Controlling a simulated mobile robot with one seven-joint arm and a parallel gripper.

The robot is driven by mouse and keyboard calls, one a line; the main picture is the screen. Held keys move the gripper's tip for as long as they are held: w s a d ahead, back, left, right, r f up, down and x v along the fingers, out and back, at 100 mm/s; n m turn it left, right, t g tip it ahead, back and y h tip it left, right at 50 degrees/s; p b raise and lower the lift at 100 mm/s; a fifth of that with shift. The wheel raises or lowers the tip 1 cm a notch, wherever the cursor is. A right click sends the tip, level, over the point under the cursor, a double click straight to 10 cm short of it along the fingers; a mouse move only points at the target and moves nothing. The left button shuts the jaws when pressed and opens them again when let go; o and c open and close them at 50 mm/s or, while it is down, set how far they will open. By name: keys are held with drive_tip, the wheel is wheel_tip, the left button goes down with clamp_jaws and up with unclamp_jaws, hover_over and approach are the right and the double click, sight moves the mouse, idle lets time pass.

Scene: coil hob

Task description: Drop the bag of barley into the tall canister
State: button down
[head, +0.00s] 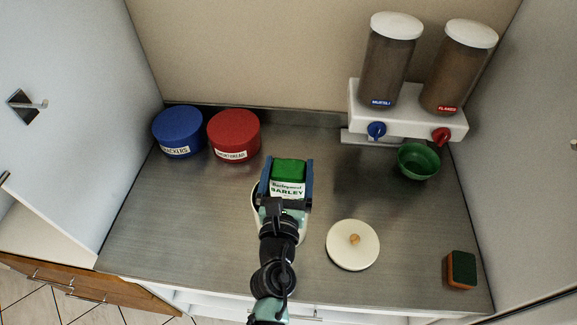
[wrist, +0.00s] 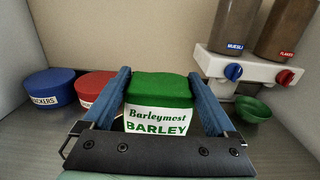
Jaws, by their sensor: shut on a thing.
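The bag of barley (head: 287,188) is green and white with the label "Barleymost BARLEY". My gripper (head: 287,172) is shut on it, one blue finger on each side. In the wrist view the bag (wrist: 158,105) stands upright between the fingers of my gripper (wrist: 160,80). A cream rounded edge (head: 256,202) shows beneath and left of the gripper, probably the tall canister. The bag and my arm hide most of it, so I cannot tell how high the bag is above it. A round cream lid (head: 345,257) with a wooden knob lies on the counter to the right.
A blue crackers tin (head: 178,128) and a red shortbread tin (head: 234,130) stand at the back left. A two-jar dispenser (head: 405,122) stands at the back right, with a green bowl (head: 418,162) below. A sponge (head: 461,270) lies front right. The left counter is clear.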

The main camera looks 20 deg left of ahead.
drive_tip(key=shift+s+f+b, duration=0.1)
drive_tip(key=shift+f+b, duration=0.85)
drive_tip(key=shift+f, duration=0.2)
drive_tip(key=shift+c, duration=0.2)
unclamp_jaws()
drive_tip(key=shift+o, duration=0.2)
drive_tip(key=shift+f, duration=0.15)
drive_tip(key=b+v, duration=0.2)
drive_tip(key=v, duration=1.1)
drive_tip(key=shift+r+b, duration=0.2)
drive_tip(key=shift+b, duration=0.15)
drive_tip(key=shift+r, duration=0.1)
